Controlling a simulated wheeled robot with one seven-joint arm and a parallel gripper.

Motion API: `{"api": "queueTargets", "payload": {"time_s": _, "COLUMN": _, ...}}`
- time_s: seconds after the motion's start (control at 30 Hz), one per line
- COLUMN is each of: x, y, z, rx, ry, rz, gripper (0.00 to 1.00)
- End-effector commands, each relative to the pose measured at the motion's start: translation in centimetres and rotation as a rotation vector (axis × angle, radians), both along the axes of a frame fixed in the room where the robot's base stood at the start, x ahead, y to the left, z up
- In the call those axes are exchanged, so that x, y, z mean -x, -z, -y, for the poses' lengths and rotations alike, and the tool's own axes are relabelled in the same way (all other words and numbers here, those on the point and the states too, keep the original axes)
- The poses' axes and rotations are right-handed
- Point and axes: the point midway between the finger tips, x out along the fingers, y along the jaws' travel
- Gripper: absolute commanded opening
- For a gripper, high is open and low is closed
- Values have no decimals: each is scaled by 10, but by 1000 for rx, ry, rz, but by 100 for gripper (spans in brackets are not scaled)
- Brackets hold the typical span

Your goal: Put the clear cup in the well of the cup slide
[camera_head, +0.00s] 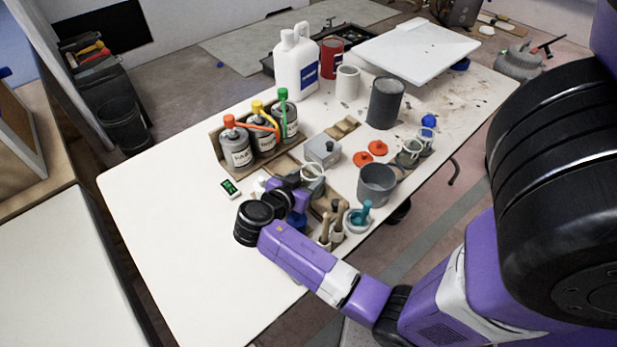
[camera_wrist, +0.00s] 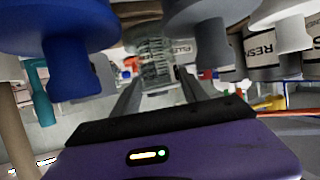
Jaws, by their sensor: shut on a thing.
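The clear cup (camera_wrist: 154,48) is between the fingers of my gripper (camera_wrist: 158,82) in the wrist view, with faint ribs and markings on its wall. My gripper is shut on the cup. Its lower part is hidden by my gripper and wrist. I cannot clearly pick out the cup slide or its well.
Labelled cans (camera_head: 238,152) with coloured spouts stand in a wooden rack behind. A grey bucket (camera_head: 376,184), wooden-handled tools (camera_head: 325,230) and red lids (camera_head: 377,148) are close right. The table's left part (camera_head: 160,220) is clear.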

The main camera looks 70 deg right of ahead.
Motion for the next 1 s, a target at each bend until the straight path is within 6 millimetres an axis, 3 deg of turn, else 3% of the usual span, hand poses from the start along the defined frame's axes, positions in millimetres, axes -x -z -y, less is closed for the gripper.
{"api": "queueTargets", "payload": {"time_s": 0.23, "x": 1, "y": 4, "z": 1, "rx": -1, "ry": 1, "rz": 1, "gripper": 12}}
{"api": "queueTargets", "payload": {"time_s": 0.27, "x": 1, "y": 4, "z": 1, "rx": -1, "ry": 1, "rz": 1, "gripper": 57}}
{"api": "queueTargets", "payload": {"time_s": 0.33, "x": 1, "y": 4, "z": 1, "rx": -1, "ry": 2, "rz": 0, "gripper": 71}}
{"api": "queueTargets", "payload": {"time_s": 0.37, "x": 1, "y": 4, "z": 1, "rx": -1, "ry": 2, "rz": 0, "gripper": 73}}
{"api": "queueTargets", "payload": {"time_s": 0.77, "x": -1, "y": 2, "z": -5, "rx": -1, "ry": 0, "rz": 0, "gripper": 73}}
{"api": "queueTargets", "payload": {"time_s": 1.0, "x": -11, "y": -13, "z": -41, "rx": 0, "ry": -3, "rz": 3, "gripper": 73}}
